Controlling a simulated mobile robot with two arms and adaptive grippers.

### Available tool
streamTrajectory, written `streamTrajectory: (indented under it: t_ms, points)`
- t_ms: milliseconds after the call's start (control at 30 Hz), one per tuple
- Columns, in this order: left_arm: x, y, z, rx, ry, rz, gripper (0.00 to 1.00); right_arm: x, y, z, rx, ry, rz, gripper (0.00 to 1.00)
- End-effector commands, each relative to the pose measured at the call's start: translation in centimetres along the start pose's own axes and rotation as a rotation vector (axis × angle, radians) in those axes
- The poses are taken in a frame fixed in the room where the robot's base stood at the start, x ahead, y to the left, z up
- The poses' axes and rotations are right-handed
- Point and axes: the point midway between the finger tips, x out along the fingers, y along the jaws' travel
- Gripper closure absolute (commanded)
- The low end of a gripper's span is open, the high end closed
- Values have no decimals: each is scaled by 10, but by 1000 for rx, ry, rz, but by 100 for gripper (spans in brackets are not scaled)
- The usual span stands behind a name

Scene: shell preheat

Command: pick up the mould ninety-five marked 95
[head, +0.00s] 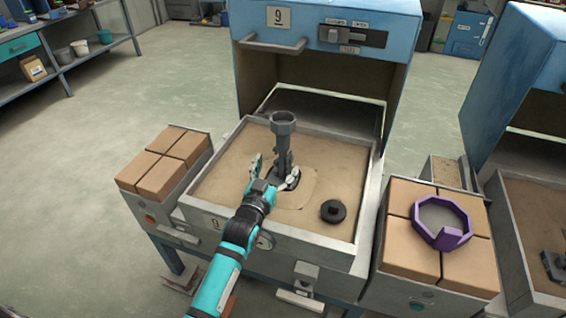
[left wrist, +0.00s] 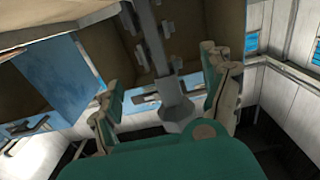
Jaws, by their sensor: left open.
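A dark grey upright piece (head: 283,140) with a cup-shaped top stands in the sand of the middle box, on a dark round base. It looks like the mould, but I can read no 95 on it. My left gripper (head: 275,172) is open low at this piece, with a finger on either side. In the left wrist view the grey stem (left wrist: 158,45) runs between the open fingers of my left gripper (left wrist: 163,82). I cannot tell whether either finger touches it. My right gripper is not in view.
A black round knob-like piece (head: 333,211) lies on the sand (head: 225,170) at the right. A blue oven hood marked 9 (head: 278,17) stands behind. Brick blocks (head: 163,160) flank the box; a purple octagonal ring (head: 441,220) lies on the right ones.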

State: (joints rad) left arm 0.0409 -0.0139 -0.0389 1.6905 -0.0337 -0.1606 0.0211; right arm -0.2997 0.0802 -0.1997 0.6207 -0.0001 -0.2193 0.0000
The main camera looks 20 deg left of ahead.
Motion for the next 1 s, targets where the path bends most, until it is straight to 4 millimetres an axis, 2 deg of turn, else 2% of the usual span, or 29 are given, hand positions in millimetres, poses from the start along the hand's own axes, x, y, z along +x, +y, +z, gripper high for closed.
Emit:
streamTrajectory:
  t_ms: [233, 500, 800, 867, 1000]
  points:
    - [18, 0, -1, 0, 0, 0, 18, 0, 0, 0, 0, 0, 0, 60]
    - [57, -1, -1, 0, 0, -1, 18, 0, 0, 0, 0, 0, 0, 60]
    - [63, -1, -1, 0, 0, -1, 18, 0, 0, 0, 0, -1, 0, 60]
    - [63, -1, -1, 0, 0, -1, 24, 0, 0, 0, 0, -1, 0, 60]
    - [63, -1, -1, 0, 0, -1, 42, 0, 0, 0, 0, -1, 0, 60]
